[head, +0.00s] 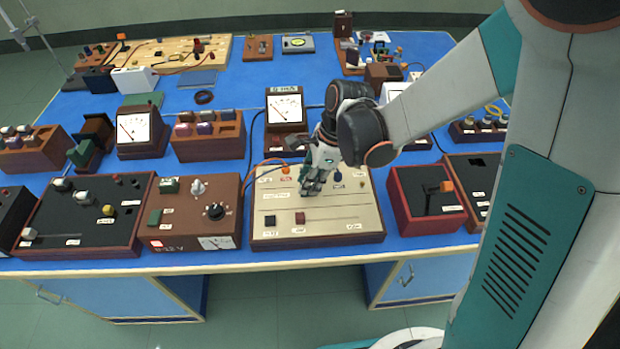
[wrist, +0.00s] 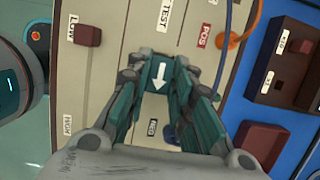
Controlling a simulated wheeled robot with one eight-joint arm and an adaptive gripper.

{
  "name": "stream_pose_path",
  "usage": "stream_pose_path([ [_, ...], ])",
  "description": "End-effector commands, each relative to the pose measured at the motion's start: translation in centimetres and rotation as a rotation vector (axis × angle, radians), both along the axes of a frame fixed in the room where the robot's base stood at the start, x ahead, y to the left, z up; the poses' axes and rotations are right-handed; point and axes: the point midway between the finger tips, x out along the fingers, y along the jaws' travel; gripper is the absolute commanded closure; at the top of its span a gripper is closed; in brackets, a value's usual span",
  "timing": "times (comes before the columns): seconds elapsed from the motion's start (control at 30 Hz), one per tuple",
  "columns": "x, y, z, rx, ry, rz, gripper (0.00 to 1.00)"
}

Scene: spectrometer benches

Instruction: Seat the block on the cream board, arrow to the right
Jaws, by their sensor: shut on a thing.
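The cream board (head: 352,228) lies near the front of the blue bench, with printed labels and slots; it also fills the middle of the wrist view (wrist: 115,25). My gripper (head: 311,188) is over its middle, pointing down. In the wrist view my gripper (wrist: 159,72) is shut on a dark block (wrist: 159,76) with a white arrow. The arrow points down in the wrist view, from the POS side toward the NEG side, which is rightward in the head view. The fingers hide the block in the head view. I cannot tell whether it touches the board.
An orange plug (head: 285,170) and a blue plug (head: 338,176) with wires stand at the board's back. A brown knob (head: 299,217) sits on its front. A brown power unit (head: 190,225) is left, a red-framed box (head: 427,205) right. Meters stand behind.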

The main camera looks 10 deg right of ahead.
Motion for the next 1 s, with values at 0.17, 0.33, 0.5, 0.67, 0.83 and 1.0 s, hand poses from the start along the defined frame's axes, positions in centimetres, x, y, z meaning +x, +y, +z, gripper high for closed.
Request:
stream_pose_path([
  [0.17,0.0,0.0,-0.3,0.000,0.000,0.000,1.00],
  [0.33,0.0,0.0,-0.3,0.000,0.000,0.000,1.00],
  [0.5,0.0,0.0,-0.3,0.000,0.000,0.000,0.55],
  [0.67,0.0,0.0,-0.3,0.000,0.000,0.000,0.55],
  [0.83,0.0,0.0,-0.2,0.000,0.000,0.000,0.55],
  [1.0,0.0,-0.4,0.9,0.000,0.000,-0.001,0.55],
])
